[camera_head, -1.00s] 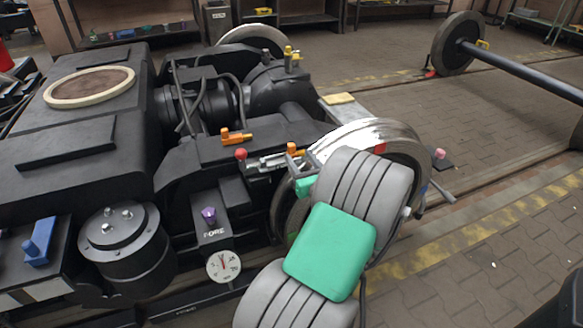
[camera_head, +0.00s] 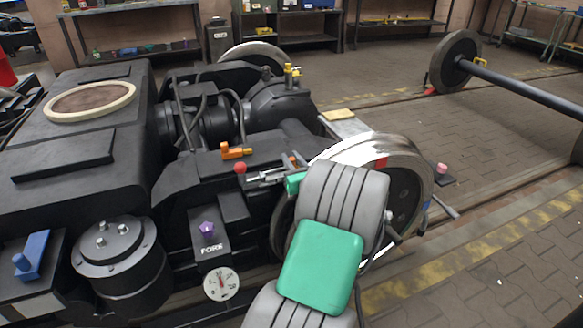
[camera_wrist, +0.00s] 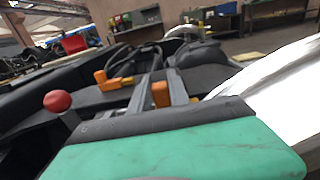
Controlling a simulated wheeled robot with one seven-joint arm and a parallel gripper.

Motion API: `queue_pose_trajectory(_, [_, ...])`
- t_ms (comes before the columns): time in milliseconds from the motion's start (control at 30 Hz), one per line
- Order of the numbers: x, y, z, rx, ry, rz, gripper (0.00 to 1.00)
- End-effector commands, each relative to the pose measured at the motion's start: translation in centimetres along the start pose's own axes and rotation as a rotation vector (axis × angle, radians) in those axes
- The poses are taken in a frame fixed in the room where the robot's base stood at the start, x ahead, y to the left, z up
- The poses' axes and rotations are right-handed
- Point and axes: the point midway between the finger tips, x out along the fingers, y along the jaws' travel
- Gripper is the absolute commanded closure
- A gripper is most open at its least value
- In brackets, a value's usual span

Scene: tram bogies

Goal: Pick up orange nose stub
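An upright orange stub (camera_wrist: 160,94) shows between the two fingers of my gripper (camera_wrist: 158,85) in the wrist view. The fingers stand apart as two grey bars, with a narrow gap around the stub. I cannot tell whether the stub is fully between the tips or just beyond them. In the head view my gripper (camera_head: 292,164) is beside the silver wheel, and the stub is mostly hidden there. A second orange piece, L-shaped (camera_head: 235,151), lies on the black frame to the left; it also shows in the wrist view (camera_wrist: 110,80).
The shiny wheel (camera_head: 405,165) is close on the right. The black bogie frame (camera_head: 180,150), gauge (camera_head: 221,284) and purple knob (camera_head: 207,228) lie left and in front.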

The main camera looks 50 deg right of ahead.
Motion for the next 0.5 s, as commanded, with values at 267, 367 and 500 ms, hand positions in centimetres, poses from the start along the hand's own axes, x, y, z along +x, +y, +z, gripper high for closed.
queue_pose_trajectory(267, [-0.01, 0.01, -0.01, 0.000, 0.000, 0.000, 1.00])
queue_pose_trajectory(367, [-0.01, 0.01, -0.02, 0.000, 0.000, 0.000, 1.00])
queue_pose_trajectory(500, [-0.01, 0.01, -0.01, 0.000, 0.000, 0.000, 1.00])
